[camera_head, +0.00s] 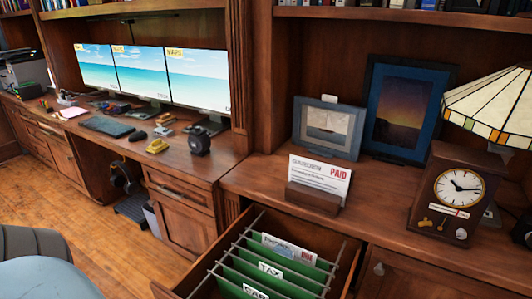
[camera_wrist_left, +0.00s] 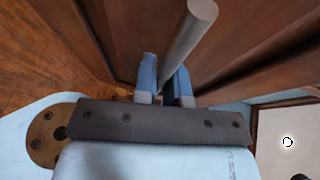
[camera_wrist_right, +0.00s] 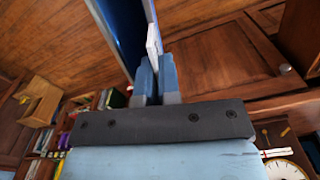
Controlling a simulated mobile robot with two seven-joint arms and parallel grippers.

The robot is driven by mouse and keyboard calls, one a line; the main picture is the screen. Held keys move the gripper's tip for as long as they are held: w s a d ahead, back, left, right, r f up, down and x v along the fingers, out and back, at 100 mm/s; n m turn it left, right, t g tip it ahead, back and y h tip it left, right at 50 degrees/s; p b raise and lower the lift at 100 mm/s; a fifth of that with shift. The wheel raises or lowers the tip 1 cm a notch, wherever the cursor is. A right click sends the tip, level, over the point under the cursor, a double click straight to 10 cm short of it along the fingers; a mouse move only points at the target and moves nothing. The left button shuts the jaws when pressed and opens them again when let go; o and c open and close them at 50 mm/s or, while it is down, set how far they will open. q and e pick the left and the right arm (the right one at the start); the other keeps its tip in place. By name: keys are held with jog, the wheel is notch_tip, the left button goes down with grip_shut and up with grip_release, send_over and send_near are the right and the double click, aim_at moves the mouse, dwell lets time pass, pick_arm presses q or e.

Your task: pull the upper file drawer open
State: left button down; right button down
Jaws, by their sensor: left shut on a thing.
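The upper file drawer (camera_head: 342,282) stands open at the bottom middle of the head view. Its green hanging folders, labelled TAX (camera_head: 268,268) and CAR, and a paper marked PAID (camera_head: 288,249) show inside. My left gripper (camera_wrist_left: 165,82) is shut on a grey round bar handle (camera_wrist_left: 190,30) beside a brown wood panel in the left wrist view. The handle and both grippers are outside the head view. My right gripper (camera_wrist_right: 156,78) has its fingers close together by a thin white piece (camera_wrist_right: 151,30); I cannot tell whether they grip it.
A card holder (camera_head: 313,199) with a PAID card, picture frames (camera_head: 327,128), a clock (camera_head: 447,200) and a glass lamp (camera_head: 490,105) stand on the counter. A desk with monitors (camera_head: 197,80) is at left. Wood floor (camera_head: 60,195) lies clear in front of it.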

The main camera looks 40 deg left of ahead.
pick_arm(q)
jog(key=c, duration=1.5)
grip_release()
jog(key=p+v, duration=0.1)
jog(key=v, duration=1.1)
pick_arm(e)
jog(key=shift+r, duration=0.45)
pick_arm(q)
jog(key=shift+s, duration=0.1)
pick_arm(e)
jog(key=shift+s, duration=0.1)
